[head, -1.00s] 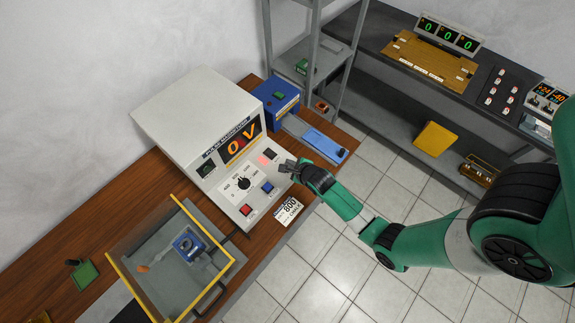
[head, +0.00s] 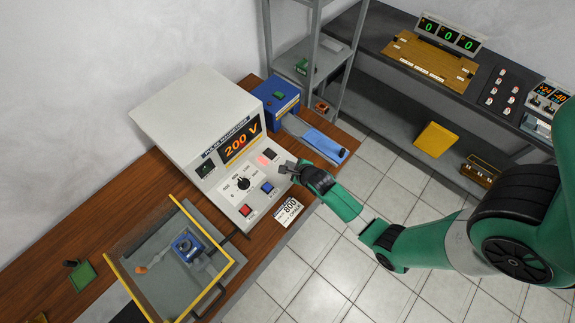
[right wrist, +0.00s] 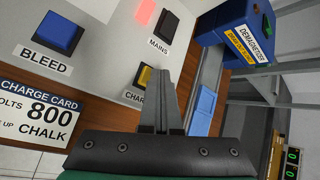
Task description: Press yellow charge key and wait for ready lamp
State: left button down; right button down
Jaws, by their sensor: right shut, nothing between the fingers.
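The yellow charge key (right wrist: 146,77) shows in the right wrist view above the partly covered CHARGE label. My right gripper (right wrist: 166,72) is shut and empty, its fingertips over the right side of the key; I cannot tell how far the key is pressed. In the head view the right gripper (head: 287,168) is at the right edge of the white pulse magnetiser (head: 175,110), hiding the key. Its display (head: 242,140) reads 200 V in orange. A red glow (head: 266,159) sits beside the MAINS switch (right wrist: 162,25). I cannot make out which lamp is the ready lamp. My left gripper is not in view.
A blue bleed key (right wrist: 58,32) and a red key (head: 246,210) are on the same panel. A charge card (head: 288,211) reads 800 volts, chalk. A yellow-framed clear guard (head: 147,288) stands at the front left. The blue demagnetiser (head: 276,102) is behind.

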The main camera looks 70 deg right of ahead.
jog(key=shift+r+p, duration=0.8)
jog(key=shift+r, duration=0.1)
jog(key=shift+r, duration=0.1)
notch_tip(320, 180, up, 5)
jog(key=p, duration=0.4)
dwell(0.5)
